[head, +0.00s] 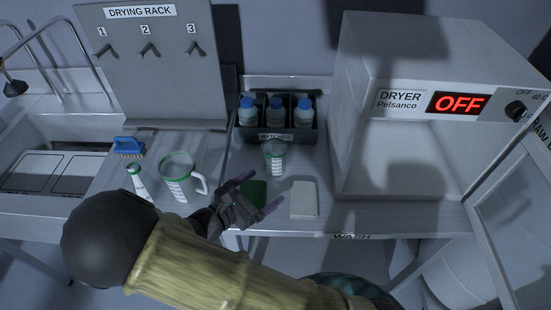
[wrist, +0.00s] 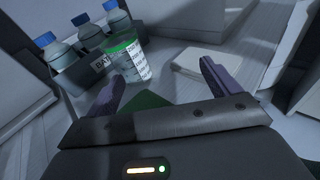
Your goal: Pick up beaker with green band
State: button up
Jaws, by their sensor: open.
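The beaker with green band (head: 275,158) is clear with white markings and stands upright on the counter in front of the bottle holder. It also shows in the wrist view (wrist: 128,60), beyond my fingers and left of the middle. My gripper (head: 258,191) is open and empty, in front of the beaker and apart from it, above a green pad (head: 254,194). In the wrist view, my two purple fingers (wrist: 163,88) are spread, with the beaker nearer the left finger's line.
A dark holder (head: 275,137) with blue-capped bottles stands behind the beaker. A white block (head: 304,199) lies to the right, before the open dryer (head: 400,160). A green-rimmed jug (head: 178,176), a flask (head: 141,183) and a blue brush (head: 128,147) stand left.

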aim_at(269, 159)
jog(key=a+n+t, duration=0.1)
jog(key=a+n+t+y, duration=0.1)
jog(key=a, duration=0.1)
jog(key=a+n+t, duration=0.1)
jog(key=a, duration=0.1)
jog(key=shift+s+r, duration=0.15)
jog(key=shift+r, duration=0.15)
jog(key=shift+d, duration=0.1)
jog(key=p+x, duration=0.2)
jog(key=x, duration=0.9)
jog(key=shift+w, duration=0.3)
jog(key=shift+w+d, duration=0.2)
jog(key=shift+w, duration=0.1)
jog(key=x, duration=0.2)
jog(key=p+x, duration=0.1)
jog(key=x, duration=0.2)
jog(key=shift+w+a+f, duration=0.15)
jog(key=shift+w+a, duration=0.05)
jog(key=shift+w, duration=0.1)
jog(key=shift+c, duration=0.2)
